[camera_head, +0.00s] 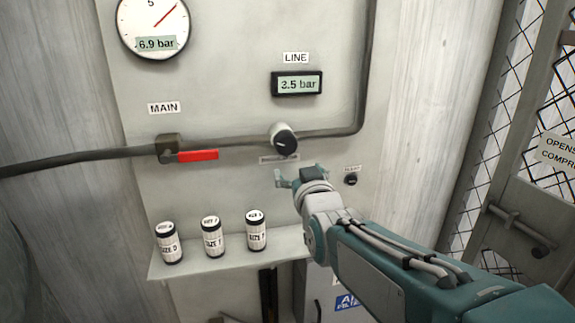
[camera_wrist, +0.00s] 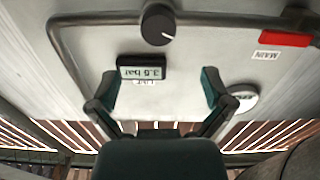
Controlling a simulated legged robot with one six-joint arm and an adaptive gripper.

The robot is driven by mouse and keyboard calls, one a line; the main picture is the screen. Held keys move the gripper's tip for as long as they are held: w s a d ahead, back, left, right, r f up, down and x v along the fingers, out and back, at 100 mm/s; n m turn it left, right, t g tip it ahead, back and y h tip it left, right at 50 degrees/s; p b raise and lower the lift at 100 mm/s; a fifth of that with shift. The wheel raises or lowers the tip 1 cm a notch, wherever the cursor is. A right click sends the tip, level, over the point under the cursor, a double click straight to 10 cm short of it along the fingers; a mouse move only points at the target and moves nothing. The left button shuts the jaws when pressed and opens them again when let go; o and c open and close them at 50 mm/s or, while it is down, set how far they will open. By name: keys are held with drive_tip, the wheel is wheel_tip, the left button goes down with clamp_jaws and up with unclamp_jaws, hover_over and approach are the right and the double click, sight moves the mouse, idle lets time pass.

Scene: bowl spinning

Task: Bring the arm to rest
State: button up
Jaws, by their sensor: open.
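My arm (camera_head: 390,262) reaches in from the lower right in the head view. My gripper (camera_head: 284,179) is at its end, open and empty, in front of the grey panel (camera_head: 230,100) and just below the black regulator knob (camera_head: 284,140). In the wrist view my gripper (camera_wrist: 160,88) shows its two teal fingers spread apart with nothing between them. The wrist picture is upside down; the knob (camera_wrist: 158,24) and the line display (camera_wrist: 142,72) lie beyond the fingers. It cannot be told whether the gripper touches the panel.
A shelf (camera_head: 188,262) holds three labelled canisters (camera_head: 212,237) left of my arm. A red valve handle (camera_head: 197,155) sits on the pipe (camera_head: 235,145). The line display (camera_head: 297,84) reads about 3.5 bar; a round gauge (camera_head: 150,22) reads 6.9 bar. A mesh gate (camera_head: 540,185) stands at right.

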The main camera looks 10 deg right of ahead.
drive_tip(key=s+f+g, duration=0.6)
drive_tip(key=s+f, duration=0.1)
drive_tip(key=s, duration=0.5)
drive_tip(key=s+f+g, duration=0.6)
drive_tip(key=s+f, duration=0.2)
drive_tip(key=s, duration=0.4)
drive_tip(key=shift+m, duration=0.4)
drive_tip(key=shift+w, duration=0.1)
idle(1.6)
